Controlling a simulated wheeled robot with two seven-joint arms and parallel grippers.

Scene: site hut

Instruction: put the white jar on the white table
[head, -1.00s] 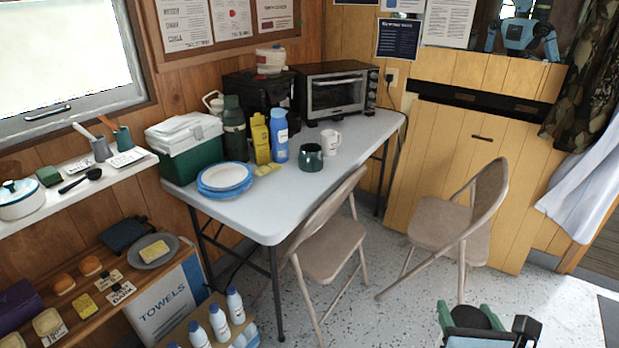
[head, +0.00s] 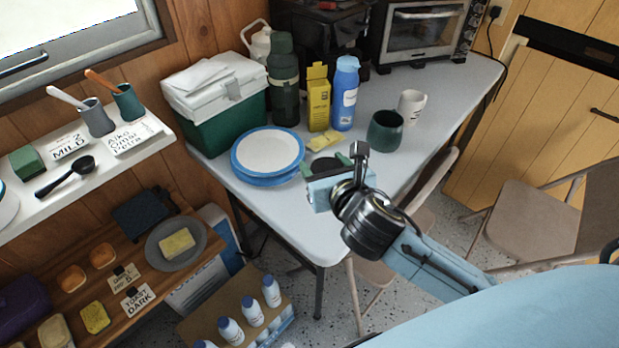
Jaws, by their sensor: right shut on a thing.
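The white table (head: 300,222) stands along the wall, with a bare patch at its near corner. My right gripper (head: 333,172) is over that near part of the table, between the blue plates and the green mug. It is shut on a green-topped thing (head: 325,166), of which only a small part shows past the gripper. The rest is hidden, so I cannot tell from this view whether it is the white jar or how high it is above the table. No other white jar shows clearly. My left gripper is out of view.
Around the gripper on the table are stacked plates (head: 268,152), a yellow sponge (head: 332,138), a yellow box (head: 318,98), a blue bottle (head: 345,95), a green mug (head: 385,131) and a white mug (head: 411,107). A green-and-white cooler (head: 215,105) stands behind. A folding chair (head: 425,205) is at the front edge.

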